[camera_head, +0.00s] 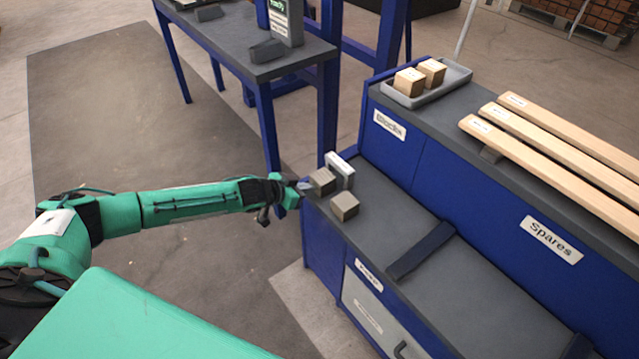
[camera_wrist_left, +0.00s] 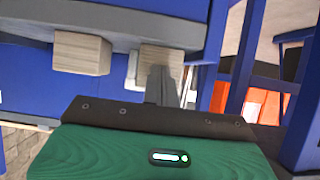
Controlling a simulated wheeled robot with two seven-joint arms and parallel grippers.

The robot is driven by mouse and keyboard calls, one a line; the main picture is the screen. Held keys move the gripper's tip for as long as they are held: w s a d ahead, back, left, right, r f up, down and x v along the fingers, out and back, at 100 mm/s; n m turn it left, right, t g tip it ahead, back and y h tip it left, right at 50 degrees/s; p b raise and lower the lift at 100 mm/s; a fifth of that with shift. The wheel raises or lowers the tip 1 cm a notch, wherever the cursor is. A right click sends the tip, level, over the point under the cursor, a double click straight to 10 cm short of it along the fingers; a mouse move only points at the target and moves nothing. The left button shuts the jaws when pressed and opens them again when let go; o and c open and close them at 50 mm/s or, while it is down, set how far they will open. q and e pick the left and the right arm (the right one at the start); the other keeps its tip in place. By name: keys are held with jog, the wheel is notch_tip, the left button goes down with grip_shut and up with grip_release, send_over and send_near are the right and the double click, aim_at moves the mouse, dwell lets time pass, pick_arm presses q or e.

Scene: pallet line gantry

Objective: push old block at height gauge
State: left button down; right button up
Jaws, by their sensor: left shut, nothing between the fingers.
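Two grey-brown weathered blocks sit on the lower bench top: one block (camera_head: 322,181) beside the upright pale grey plate (camera_head: 346,167) that looks like the height gauge, and another block (camera_head: 344,206) nearer the front. In the left wrist view the block by the gauge (camera_wrist_left: 168,58) is straight ahead of the fingers, the other block (camera_wrist_left: 82,53) is to the left, and part of the gauge (camera_wrist_left: 132,70) shows between them. My left gripper (camera_head: 303,187) is shut and empty at the bench's left end, its tips (camera_wrist_left: 162,82) close to the block by the gauge; contact is unclear.
A grey tray (camera_head: 452,84) with two fresh wooden blocks (camera_head: 409,82) stands on the higher bench. Several pale boards (camera_head: 560,125) lie to its right. A dark bar (camera_head: 420,250) crosses the lower bench top. A separate blue-legged table (camera_head: 235,45) stands behind.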

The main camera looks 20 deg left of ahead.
pick_arm(q)
jog(key=shift+w+d, duration=0.45)
jog(key=shift+w, duration=0.3)
jog(key=shift+w, duration=0.1)
jog(key=s+a+p, duration=0.3)
jog(key=s, duration=0.2)
jog(key=shift+s+p, duration=0.15)
jog(key=shift+p, duration=0.15)
dwell(0.4)
